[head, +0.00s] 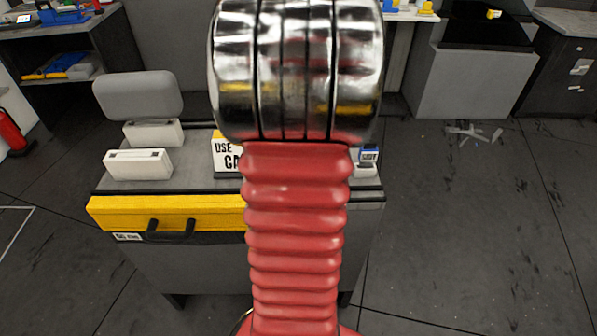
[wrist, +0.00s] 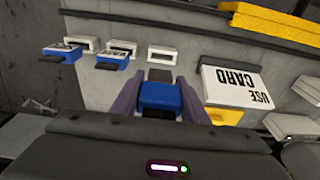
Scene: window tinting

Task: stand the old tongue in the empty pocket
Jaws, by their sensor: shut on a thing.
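In the wrist view my gripper (wrist: 158,88) is shut on a blue block with dark ends, which I take to be the old tongue (wrist: 158,97). Three white-rimmed pockets run along the grey bench top. The rightmost pocket (wrist: 164,54) looks empty and lies just beyond the held tongue. Blue-and-white pieces with dark tips, one at the far left (wrist: 62,53) and one in the middle (wrist: 116,55), rise from the other two pockets. The held tongue looks apart from the empty pocket, but its height above it is unclear. In the head view my arm hides the gripper.
A white-and-yellow "USE CARD" sign (wrist: 237,84) stands right of the pockets; it also shows in the head view (head: 226,155). The bench has a yellow drawer front (head: 165,213) with a dark handle. White boxes (head: 138,163) sit at its left. Open floor lies right of it.

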